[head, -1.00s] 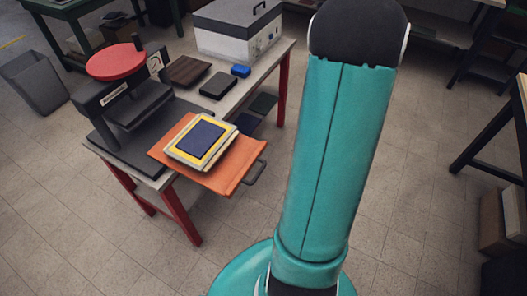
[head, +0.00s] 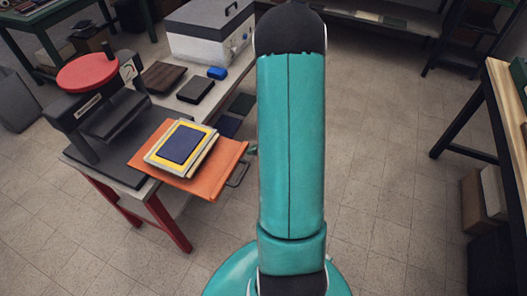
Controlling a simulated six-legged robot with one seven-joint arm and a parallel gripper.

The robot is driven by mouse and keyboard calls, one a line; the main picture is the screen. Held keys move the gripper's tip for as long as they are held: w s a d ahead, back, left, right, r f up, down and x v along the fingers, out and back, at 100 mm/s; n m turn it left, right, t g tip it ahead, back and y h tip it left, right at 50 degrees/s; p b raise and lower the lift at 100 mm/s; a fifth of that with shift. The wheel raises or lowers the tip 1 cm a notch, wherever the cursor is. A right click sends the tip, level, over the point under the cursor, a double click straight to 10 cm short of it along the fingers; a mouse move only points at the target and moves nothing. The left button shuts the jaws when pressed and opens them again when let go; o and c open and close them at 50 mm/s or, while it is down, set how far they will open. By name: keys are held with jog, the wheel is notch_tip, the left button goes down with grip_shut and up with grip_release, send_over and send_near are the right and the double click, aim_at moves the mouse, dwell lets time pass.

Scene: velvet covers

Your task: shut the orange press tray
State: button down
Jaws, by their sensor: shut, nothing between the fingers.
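The orange press tray (head: 231,157) sticks out from the black press (head: 112,118) over the near right edge of the bench. Its dark handle (head: 238,175) hangs at the outer end, clear of the bench. A stack with a cream and yellow frame and a dark blue cover (head: 182,143) lies on the tray. The press has a round red top (head: 88,73). My teal arm stands upright to the right of the tray. My gripper cannot be made out; a small teal bit shows at the arm's left edge by the tray's outer end.
The bench (head: 176,203) has red legs and carries a brown block (head: 163,78), a black block (head: 195,90), a blue item (head: 217,72) and a grey-white box (head: 209,35). Another table (head: 507,110) stands at the right. The tiled floor between is clear.

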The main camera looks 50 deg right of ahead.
aim_at(179, 122)
jog(key=shift+w+a, duration=0.15)
jog(key=shift+w, duration=0.05)
jog(key=shift+w, duration=0.1)
jog(key=w+a, duration=0.3)
jog(key=w, duration=0.6)
jog(key=w+a, duration=0.4)
jog(key=w, duration=0.6)
jog(key=w+a, duration=0.3)
jog(key=w, duration=0.6)
jog(key=shift+w+a, duration=0.2)
jog(key=shift+w, duration=0.15)
jog(key=shift+w+a+r, duration=0.15)
jog(key=shift+w, duration=0.15)
